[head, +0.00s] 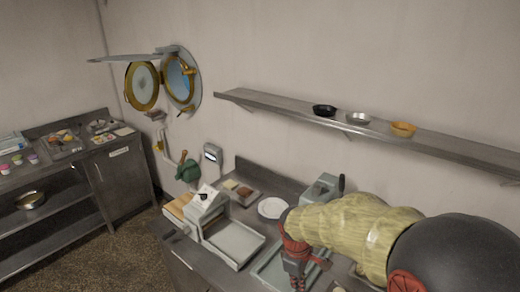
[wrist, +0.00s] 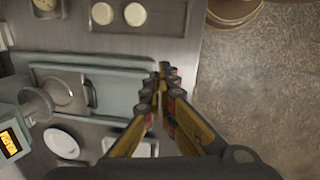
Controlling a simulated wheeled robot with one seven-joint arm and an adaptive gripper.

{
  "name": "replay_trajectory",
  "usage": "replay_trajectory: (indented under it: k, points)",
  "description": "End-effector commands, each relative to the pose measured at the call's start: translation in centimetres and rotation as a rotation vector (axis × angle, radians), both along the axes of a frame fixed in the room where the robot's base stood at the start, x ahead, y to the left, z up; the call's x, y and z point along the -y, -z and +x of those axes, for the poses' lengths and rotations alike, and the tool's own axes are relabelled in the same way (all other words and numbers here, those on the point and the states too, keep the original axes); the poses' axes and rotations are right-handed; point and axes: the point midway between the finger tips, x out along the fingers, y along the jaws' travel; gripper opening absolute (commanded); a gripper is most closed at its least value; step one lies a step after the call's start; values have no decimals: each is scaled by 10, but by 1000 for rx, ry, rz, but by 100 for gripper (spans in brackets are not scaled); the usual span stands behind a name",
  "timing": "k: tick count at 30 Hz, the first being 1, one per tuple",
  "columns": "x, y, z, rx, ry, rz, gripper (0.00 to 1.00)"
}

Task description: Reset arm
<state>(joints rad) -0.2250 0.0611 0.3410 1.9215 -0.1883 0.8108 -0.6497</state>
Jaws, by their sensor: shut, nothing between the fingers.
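My arm comes in from the right in the head view, with a yellow padded sleeve. My gripper (head: 297,272) hangs fingers-down at its end, over the counter by a pale grey tray (head: 268,271). In the wrist view my gripper (wrist: 163,92) has its fingers together with nothing held between them. Below and to the left of the fingers lies the grey tray with a raised rim (wrist: 118,62).
A slicer-like machine with a tray (head: 235,243) and a white plate (head: 272,207) stand on the counter. A wall shelf (head: 280,107) holds several small bowls.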

Motion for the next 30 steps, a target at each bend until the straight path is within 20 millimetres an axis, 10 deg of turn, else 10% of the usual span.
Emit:
replay_trajectory:
  k: [9, 18, 30]
  points:
    - [31, -63, -104, 133, 651, 143, 0]
    - [50, -90, -179, 278, 903, 288, 0]
    - [69, -121, -205, 472, 945, 386, 0]
